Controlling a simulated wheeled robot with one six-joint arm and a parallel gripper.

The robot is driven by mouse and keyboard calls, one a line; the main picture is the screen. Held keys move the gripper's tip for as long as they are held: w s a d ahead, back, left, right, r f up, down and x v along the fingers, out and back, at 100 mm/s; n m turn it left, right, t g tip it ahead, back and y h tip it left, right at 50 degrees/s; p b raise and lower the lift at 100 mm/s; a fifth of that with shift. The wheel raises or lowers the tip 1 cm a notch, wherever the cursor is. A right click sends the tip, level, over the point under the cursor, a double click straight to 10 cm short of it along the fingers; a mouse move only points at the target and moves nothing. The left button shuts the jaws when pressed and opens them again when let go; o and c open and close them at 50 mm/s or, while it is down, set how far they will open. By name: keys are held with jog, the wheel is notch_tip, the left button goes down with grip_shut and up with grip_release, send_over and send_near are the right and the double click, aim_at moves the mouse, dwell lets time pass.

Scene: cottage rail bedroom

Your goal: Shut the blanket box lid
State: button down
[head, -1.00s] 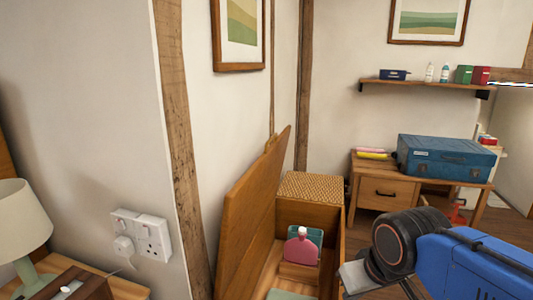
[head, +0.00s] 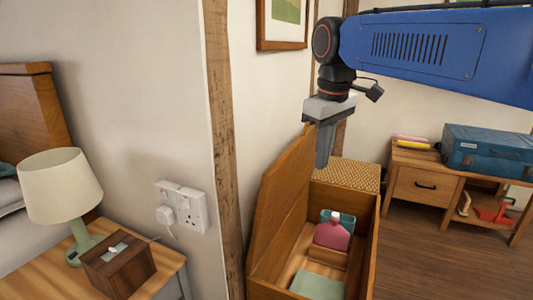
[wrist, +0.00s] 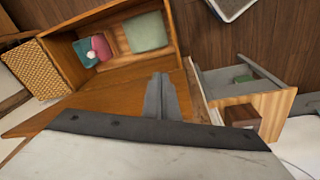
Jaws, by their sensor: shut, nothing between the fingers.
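The wooden blanket box (head: 366,255) stands against the wall with its lid (head: 283,205) raised, leaning back toward the wall. Inside are a pink bottle-shaped item (head: 332,235), a teal item behind it and a pale green folded item (head: 317,284). My gripper (head: 324,160) is shut and empty, pointing down near the lid's upper far corner; whether it touches the lid cannot be told. In the wrist view my shut fingers (wrist: 160,88) overlap the lid (wrist: 115,100), with the open box (wrist: 172,35) beyond.
A bedside table (head: 165,275) with a lamp (head: 62,190) and a brown tissue box (head: 119,268) stands at left. A woven-topped box (head: 345,172) is beyond the blanket box. A desk (head: 408,158) with a blue case (head: 488,152) is at right. Floor (head: 430,245) is clear on the right.

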jog(key=w+a+r+n+g, duration=0.2)
jog(key=w+a+r+n, duration=0.4)
jog(key=w+a, duration=0.6)
notch_tip(320, 180, down, 9)
jog(key=s+m, duration=0.1)
jog(key=shift+s+a+h, duration=0.15)
jog(key=shift+s+h, duration=0.25)
jog(key=shift+f, duration=0.1)
